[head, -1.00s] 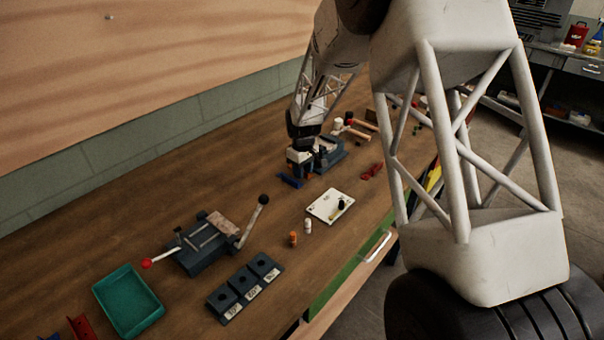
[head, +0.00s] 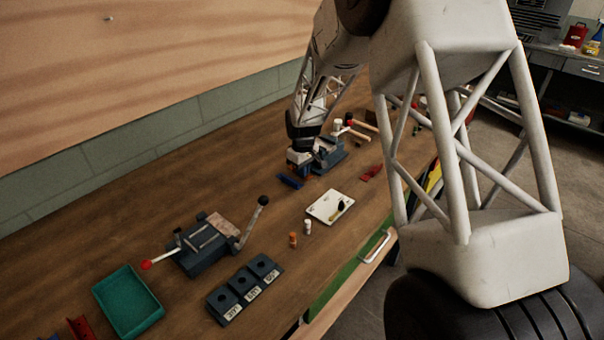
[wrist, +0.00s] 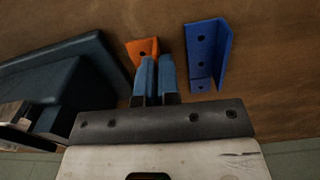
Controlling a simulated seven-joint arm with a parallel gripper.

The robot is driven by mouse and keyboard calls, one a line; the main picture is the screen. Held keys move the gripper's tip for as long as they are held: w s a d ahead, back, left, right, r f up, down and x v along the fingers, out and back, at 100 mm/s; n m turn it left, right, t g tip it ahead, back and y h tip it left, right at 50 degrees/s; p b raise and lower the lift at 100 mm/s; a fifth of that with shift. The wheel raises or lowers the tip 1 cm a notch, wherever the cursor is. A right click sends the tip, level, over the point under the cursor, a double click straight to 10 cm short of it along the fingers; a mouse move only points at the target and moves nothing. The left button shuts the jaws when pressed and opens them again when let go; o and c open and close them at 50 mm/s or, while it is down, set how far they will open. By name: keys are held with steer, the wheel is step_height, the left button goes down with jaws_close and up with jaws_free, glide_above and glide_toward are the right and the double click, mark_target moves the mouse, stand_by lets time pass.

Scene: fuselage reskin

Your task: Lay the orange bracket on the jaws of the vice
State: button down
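The orange bracket (wrist: 142,47) lies at my fingertips in the wrist view, its holed plate showing left of the fingers. My gripper (wrist: 157,62) has its two blue fingers close together, with the bracket's upright flange apparently pinched in the narrow gap; the fingers hide much of it. In the head view my gripper (head: 300,168) is low over the bench beside the vice. The vice (head: 328,153) is the dark blue-grey body just right of it, partly hidden by my arm; it also fills the left of the wrist view (wrist: 70,85). Its jaws are not clear.
A blue bracket (wrist: 205,50) lies just right of my fingers, also in the head view (head: 290,181). A white board (head: 325,207), red bracket (head: 372,172) and hammers (head: 355,131) are nearby. A fixture (head: 200,245), green tray (head: 125,305) and dark blocks (head: 243,290) stand nearer.

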steer(key=shift+r, duration=0.1)
steer(key=shift+r, duration=0.75)
step_height(320, 180, up, 2)
steer(key=shift+r, duration=0.1)
steer(key=s, duration=0.5)
steer(key=s+d, duration=0.1)
steer(key=s, duration=0.4)
steer(key=s+d+r, duration=0.1)
steer(key=s, duration=0.4)
steer(key=shift+s+d+r, duration=0.1)
steer(key=shift+s, duration=0.3)
steer(key=shift+w, duration=0.1)
steer(key=shift+n, duration=0.3)
steer(key=w+d+r, duration=0.1)
steer(key=w+r, duration=0.2)
steer(key=w, duration=0.4)
steer(key=w+d+r, duration=0.2)
steer(key=w+r, duration=0.1)
steer(key=w, duration=0.5)
steer(key=w+d+r, duration=0.2)
steer(key=w+r, duration=0.1)
steer(key=w, duration=0.4)
steer(key=shift+w+d+r, duration=0.1)
steer(key=shift+w+r, duration=0.05)
steer(key=shift+r, duration=0.05)
steer(key=shift+f, duration=0.1)
